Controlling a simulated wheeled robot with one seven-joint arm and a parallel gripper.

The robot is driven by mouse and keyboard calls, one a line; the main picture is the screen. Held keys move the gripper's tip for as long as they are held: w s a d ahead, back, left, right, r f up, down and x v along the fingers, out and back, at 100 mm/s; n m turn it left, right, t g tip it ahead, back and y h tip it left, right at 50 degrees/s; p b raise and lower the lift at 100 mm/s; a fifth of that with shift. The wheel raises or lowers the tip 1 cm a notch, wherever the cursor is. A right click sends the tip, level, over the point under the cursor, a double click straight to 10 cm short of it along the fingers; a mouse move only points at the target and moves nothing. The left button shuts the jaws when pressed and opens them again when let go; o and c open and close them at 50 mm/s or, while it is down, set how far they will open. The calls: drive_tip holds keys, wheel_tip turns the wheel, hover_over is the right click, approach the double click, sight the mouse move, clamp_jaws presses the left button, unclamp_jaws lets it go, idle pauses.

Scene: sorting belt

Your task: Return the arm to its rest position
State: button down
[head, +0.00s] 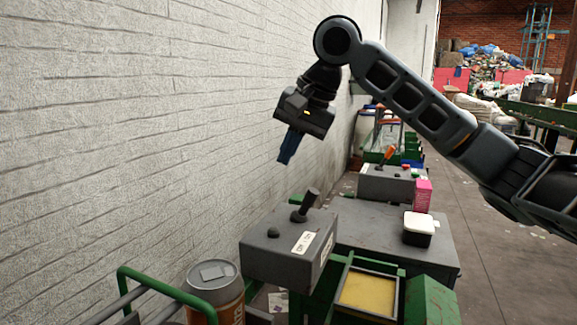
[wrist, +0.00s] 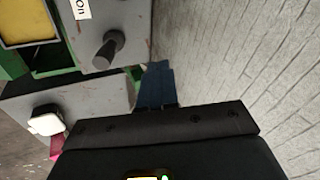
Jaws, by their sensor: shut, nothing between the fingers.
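My gripper (head: 285,158) hangs from my raised, bent arm, in front of the white brick wall. Its blue fingers are shut with nothing between them, and they point down. In the wrist view the shut fingers (wrist: 155,80) show at the middle, beside the lever. The lever also shows in the wrist view (wrist: 109,48).
The white wall (head: 150,120) is close on the left. A second box with an orange lever (head: 388,154), a pink carton (head: 422,195) and a white-lidded container (head: 418,228) stand on a grey bench. A drum (head: 213,285) and green rail (head: 150,283) are in front. Floor at right is open.

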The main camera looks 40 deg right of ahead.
wheel_tip(320, 180, up, 6)
drive_tip(key=s, duration=0.1)
drive_tip(key=shift+a, duration=0.25)
